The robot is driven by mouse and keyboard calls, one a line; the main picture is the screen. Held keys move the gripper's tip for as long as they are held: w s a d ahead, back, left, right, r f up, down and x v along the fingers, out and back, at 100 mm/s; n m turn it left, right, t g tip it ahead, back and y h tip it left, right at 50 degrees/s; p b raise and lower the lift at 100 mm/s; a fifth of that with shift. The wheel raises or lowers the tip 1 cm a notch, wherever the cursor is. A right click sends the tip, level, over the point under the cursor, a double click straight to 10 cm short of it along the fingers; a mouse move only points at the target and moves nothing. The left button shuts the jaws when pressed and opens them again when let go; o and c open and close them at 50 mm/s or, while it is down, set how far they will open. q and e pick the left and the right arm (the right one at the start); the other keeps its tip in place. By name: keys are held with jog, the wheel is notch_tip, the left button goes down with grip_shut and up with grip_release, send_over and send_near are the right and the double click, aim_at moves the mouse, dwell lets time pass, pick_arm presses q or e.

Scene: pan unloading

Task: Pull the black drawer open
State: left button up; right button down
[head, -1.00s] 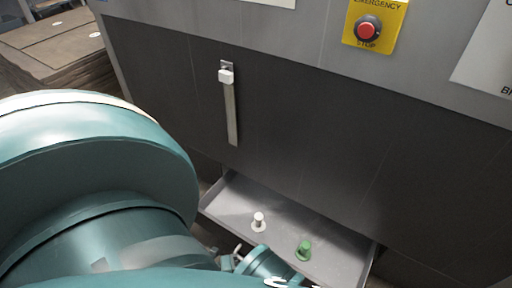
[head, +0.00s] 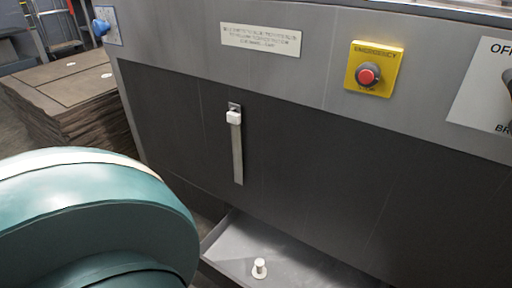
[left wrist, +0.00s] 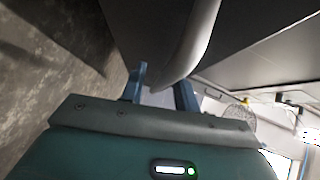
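A dark front panel (head: 310,165) covers the lower machine face in the head view. Below it a grey tray-like drawer (head: 225,250) sticks out, its lower part cut off by the picture edge. Which part is the black drawer I cannot tell for certain. In the left wrist view, a smooth curved grey bar (left wrist: 200,35) comes down between the two blue fingers of my left gripper (left wrist: 160,85). The fingers stand apart, and I see no clear grip on the bar. A dark flat surface (left wrist: 255,40) lies beside the bar. My right gripper is out of view.
A white knob (head: 259,268) stands in the tray. A white-tipped lever (head: 235,118) hangs on the panel. A red emergency stop button (head: 367,75) is above, at right. A brown stack (head: 75,90) stands at the far left. My teal arm blocks the lower left.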

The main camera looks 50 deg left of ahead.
pick_arm(q)
jog(key=shift+s, duration=0.1)
jog(key=v, duration=1.3)
jog(key=shift+a, duration=0.1)
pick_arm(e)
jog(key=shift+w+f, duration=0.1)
